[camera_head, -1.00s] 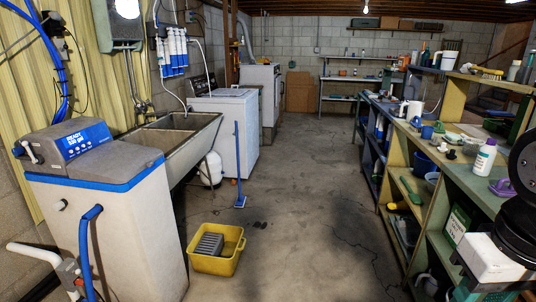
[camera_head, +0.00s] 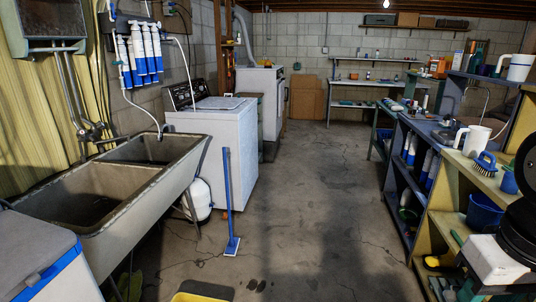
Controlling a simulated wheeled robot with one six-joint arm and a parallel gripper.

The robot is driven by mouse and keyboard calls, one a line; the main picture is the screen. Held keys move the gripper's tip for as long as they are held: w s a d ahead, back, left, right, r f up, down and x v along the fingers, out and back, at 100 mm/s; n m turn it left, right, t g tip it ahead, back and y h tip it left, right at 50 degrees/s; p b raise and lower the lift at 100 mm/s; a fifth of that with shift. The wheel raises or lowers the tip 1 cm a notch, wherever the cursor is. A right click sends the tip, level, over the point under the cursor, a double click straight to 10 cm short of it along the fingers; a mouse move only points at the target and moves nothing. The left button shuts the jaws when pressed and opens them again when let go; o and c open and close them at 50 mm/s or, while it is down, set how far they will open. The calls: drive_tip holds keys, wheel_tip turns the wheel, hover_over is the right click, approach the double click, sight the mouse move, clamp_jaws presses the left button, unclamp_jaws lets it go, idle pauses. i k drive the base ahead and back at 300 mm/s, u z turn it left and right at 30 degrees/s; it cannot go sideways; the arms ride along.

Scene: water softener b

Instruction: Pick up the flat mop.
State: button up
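The flat mop (camera_head: 228,205) has a blue handle and a flat blue head with a white edge. It stands nearly upright in front of the white washing machine (camera_head: 218,150), its head on the concrete floor. The handle's top is close to the machine's front; I cannot tell if it touches. Black and white parts of my own arm show at the right edge of the head view. My gripper's fingers cannot be made out there.
A double laundry sink (camera_head: 95,195) stands left. A yellow bucket (camera_head: 200,291) is at the bottom edge, partly cut off. A white tank (camera_head: 198,200) sits beside the sink. Shelves (camera_head: 440,205) with many items line the right. The concrete aisle (camera_head: 315,190) between is clear.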

sight(230, 249)
drive_tip(key=i, duration=3.55)
drive_tip(key=u, duration=1.55)
